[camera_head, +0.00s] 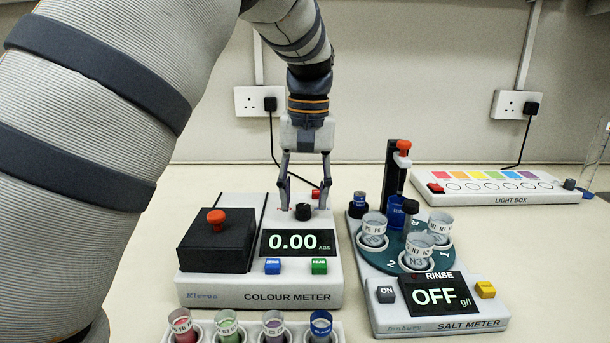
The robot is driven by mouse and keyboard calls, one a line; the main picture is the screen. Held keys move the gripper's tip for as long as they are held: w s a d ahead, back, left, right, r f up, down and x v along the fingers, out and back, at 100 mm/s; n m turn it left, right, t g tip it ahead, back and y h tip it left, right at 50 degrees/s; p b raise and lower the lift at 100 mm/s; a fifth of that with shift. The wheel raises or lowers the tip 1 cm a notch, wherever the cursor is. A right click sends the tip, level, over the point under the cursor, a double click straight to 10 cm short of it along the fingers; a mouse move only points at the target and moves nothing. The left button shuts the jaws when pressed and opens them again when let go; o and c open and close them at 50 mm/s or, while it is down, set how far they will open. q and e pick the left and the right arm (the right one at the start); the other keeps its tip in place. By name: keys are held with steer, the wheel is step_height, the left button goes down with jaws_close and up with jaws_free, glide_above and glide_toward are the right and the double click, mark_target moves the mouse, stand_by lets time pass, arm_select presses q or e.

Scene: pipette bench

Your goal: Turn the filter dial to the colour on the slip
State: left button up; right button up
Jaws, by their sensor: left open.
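The colour meter (318,293) stands at the middle of the bench, its display reading 0.00 ABS. A small black dial (303,212) sits on top of it behind the display, with small red marks close by. Which colour it points to is too small to tell. My left gripper (304,203) points down over the meter, open, with one finger on each side of the dial. Whether the fingers touch it I cannot tell. No slip can be made out. My right gripper is not in view.
The salt meter (462,325) with its cup carousel (378,258) stands close on the right, its display reading OFF. A rack of cups (255,335) is in front. The light box (497,199) lies at the back right. A black lidded box (217,245) adjoins the display.

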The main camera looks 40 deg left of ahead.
mark_target(307, 206)
arm_select(q)
step_height(307, 206, up, 10)
steer(key=shift+d+r, duration=0.15)
stand_by(0.4)
